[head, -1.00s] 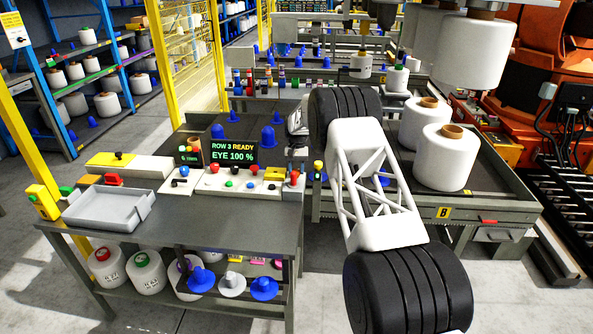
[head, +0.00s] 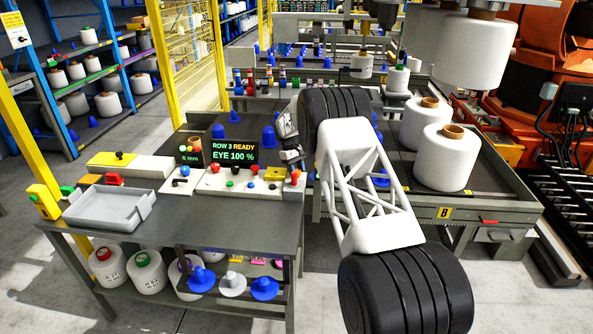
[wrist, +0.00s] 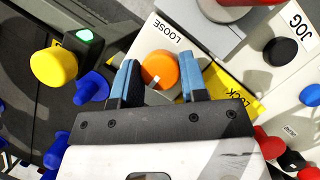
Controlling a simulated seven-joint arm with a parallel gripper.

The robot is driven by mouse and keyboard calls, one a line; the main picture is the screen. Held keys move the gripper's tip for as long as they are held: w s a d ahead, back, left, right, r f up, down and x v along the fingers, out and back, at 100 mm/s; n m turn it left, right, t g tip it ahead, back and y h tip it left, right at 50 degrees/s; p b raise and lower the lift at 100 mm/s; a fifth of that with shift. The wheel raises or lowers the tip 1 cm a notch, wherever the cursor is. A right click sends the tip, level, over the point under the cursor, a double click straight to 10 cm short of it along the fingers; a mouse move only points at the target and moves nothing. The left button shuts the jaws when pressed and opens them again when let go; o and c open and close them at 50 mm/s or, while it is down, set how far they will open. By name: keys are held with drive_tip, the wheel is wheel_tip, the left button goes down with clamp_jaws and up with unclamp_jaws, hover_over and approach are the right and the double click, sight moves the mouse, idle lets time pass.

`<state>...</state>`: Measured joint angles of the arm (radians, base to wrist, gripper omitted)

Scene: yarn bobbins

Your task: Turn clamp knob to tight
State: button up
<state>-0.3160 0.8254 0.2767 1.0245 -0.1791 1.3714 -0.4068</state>
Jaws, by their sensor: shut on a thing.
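The clamp knob (wrist: 160,66) is a round orange knob with a short white pointer mark, on a light panel in the wrist view. The word LOOSE is printed beyond it, and a yellow LOCK label lies to its lower right. My gripper (wrist: 157,80) is shut on the knob, with one blue-padded finger on each side. The pointer mark faces down in the picture, towards the gripper body. In the head view my gripper (head: 292,160) is at the right end of the control panel (head: 215,182); the knob cannot be made out there.
A yellow knob (wrist: 53,62) and a green-lit button (wrist: 85,36) are left of the gripper in the wrist view. A black JOG knob (wrist: 281,51) and red button (wrist: 268,140) are to the right. A grey tray (head: 110,208) sits on the bench's left.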

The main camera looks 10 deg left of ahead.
idle(0.4)
drive_tip(key=o, duration=0.6)
drive_tip(key=v, duration=0.7)
drive_tip(key=shift+w+a+r, duration=0.1)
drive_tip(key=shift+a+r, duration=0.05)
drive_tip(key=shift+r, duration=0.2)
